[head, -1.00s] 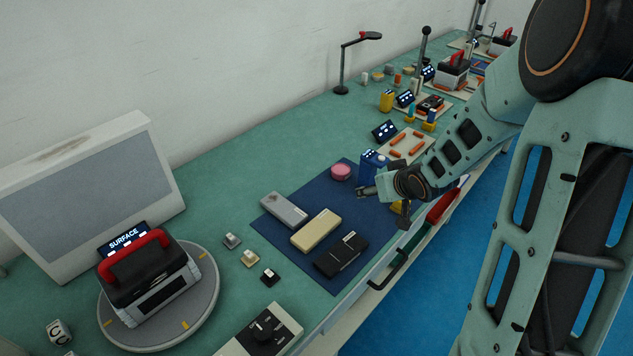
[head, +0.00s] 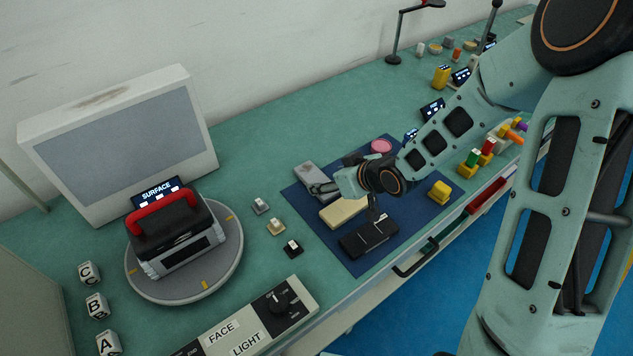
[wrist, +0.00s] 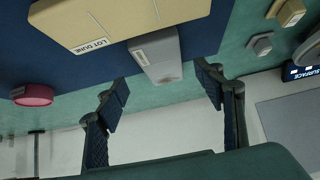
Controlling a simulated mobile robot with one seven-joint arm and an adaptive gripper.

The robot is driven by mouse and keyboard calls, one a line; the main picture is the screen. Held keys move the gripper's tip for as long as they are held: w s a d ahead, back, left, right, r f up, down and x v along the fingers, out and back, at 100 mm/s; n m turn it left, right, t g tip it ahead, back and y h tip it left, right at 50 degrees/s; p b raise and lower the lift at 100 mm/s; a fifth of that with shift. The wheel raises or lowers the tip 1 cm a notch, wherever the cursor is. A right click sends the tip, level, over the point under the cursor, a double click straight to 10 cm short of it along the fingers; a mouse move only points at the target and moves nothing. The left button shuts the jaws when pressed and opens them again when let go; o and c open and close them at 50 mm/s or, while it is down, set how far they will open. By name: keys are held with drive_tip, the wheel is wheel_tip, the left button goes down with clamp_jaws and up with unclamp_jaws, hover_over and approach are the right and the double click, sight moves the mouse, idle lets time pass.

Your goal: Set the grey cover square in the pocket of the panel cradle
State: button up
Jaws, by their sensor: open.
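The grey cover (head: 308,174) lies flat at the far left of the dark blue mat, partly hidden by my gripper in the head view. In the wrist view the grey cover (wrist: 158,55) shows with a pale label, between and beyond my fingertips. My gripper (wrist: 165,84) is open and empty, apart from the cover. In the head view my gripper (head: 346,203) hangs over the mat by the covers. A device with a red handle (head: 172,232) stands on a round turntable (head: 228,258); I cannot tell whether it is the panel cradle, and no pocket is clear.
A cream cover (head: 342,212) and a black cover (head: 368,237) lie beside the grey one on the mat (head: 310,212). A pink round tin (head: 381,146) and a yellow block (head: 439,191) are nearby. Three small switches and a control box (head: 262,316) lie left of the mat.

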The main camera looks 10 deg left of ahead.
sight(317, 180)
drive_tip(key=x, duration=0.4)
drive_tip(key=shift+a+f, duration=0.15)
drive_tip(key=shift+a, duration=0.15)
drive_tip(key=c, duration=1.5)
